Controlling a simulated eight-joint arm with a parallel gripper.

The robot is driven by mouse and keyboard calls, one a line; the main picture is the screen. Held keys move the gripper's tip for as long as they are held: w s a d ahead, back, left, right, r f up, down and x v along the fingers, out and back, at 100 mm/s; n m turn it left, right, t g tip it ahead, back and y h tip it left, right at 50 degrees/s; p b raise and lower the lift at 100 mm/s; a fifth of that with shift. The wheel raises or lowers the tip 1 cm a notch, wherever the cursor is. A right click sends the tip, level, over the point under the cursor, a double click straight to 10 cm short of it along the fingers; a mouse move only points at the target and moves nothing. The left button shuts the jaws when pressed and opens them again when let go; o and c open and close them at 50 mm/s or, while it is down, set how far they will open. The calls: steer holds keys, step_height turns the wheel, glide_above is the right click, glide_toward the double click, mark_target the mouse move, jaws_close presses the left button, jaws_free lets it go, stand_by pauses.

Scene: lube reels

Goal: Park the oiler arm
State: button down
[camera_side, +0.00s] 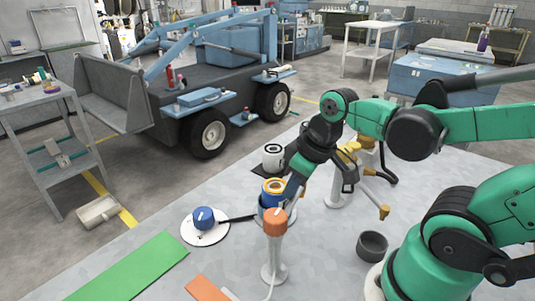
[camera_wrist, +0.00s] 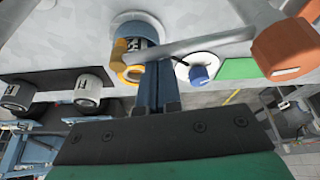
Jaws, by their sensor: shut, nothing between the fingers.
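A post with an orange cap (camera_side: 275,222) stands upright at the front of the bench; the cap is large at the right of the wrist view (camera_wrist: 290,48). A grey bar (camera_wrist: 190,40) crosses the wrist view near that cap; it looks like the oiler arm, but I cannot be sure. A blue container with an orange ring (camera_side: 273,186) stands behind the post. A blue knob (camera_side: 204,214) sits on a white disc, with a dark bar to its right. My gripper (camera_wrist: 157,70) is shut and empty, pointing down beside the container; its tips are partly hidden in the side view.
A green mat (camera_side: 130,268) and an orange mat (camera_side: 209,288) lie at the front left. A stand with yellow-orange hooks (camera_side: 350,160) and a dark cup (camera_side: 372,245) are to the right. Bare bench lies between them.

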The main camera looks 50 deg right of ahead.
steer(key=s+a+m+g+h, duration=0.2)
steer(key=s+m, duration=0.7)
steer(key=m, duration=1)
steer(key=g+h, duration=0.1)
steer(key=h, duration=0.1)
steer(key=shift+a+g+h, duration=0.2)
steer(key=shift+g+h, duration=0.1)
steer(key=shift+g, duration=0.1)
steer(key=shift+s, duration=0.1)
